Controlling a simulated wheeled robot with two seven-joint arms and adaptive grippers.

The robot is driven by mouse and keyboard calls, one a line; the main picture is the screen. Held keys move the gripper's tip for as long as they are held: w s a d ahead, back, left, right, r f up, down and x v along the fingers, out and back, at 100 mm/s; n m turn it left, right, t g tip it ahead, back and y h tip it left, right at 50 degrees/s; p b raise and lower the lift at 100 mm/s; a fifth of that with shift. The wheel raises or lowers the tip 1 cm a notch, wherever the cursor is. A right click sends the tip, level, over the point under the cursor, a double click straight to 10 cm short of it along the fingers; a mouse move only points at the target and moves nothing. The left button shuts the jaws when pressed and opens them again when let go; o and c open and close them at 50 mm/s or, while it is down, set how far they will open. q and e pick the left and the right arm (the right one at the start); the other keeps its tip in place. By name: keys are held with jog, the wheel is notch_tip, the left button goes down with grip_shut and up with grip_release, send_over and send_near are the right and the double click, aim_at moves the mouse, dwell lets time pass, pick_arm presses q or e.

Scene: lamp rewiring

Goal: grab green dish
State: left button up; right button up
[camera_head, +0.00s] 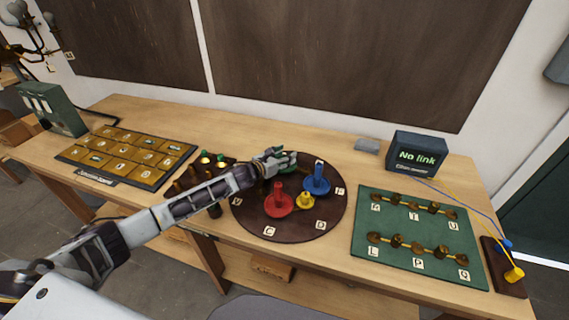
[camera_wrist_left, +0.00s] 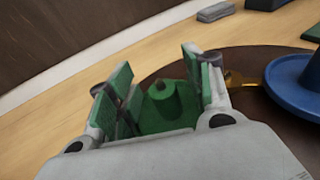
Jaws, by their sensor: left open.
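The green dish (camera_wrist_left: 160,110), with a short knob on top, shows between the two fingers of my left gripper (camera_wrist_left: 155,82) in the left wrist view. The fingers are open, one on each side of the knob, and a gap shows around it. In the head view my left gripper (camera_head: 280,160) is over the back left part of the round dark board (camera_head: 325,213) and mostly hides the green dish. My right gripper is in neither view.
The red dish (camera_head: 279,203), small yellow dish (camera_head: 305,201) and blue dish (camera_head: 316,181) stand close by on the board. A green panel (camera_head: 388,253) and a "No link" screen box (camera_head: 417,155) are to the right. A gold keypad (camera_head: 128,152) is left.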

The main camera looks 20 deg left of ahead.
pick_arm(q)
jog(key=shift+c, duration=0.4)
jog(key=c, duration=0.9)
grip_shut()
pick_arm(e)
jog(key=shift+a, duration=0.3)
pick_arm(q)
jog(key=shift+r, duration=0.15)
notch_tip(320, 180, up, 8)
jog(key=shift+f, duration=0.15)
jog(key=shift+r+p, duration=0.35)
jog(key=shift+r, duration=0.65)
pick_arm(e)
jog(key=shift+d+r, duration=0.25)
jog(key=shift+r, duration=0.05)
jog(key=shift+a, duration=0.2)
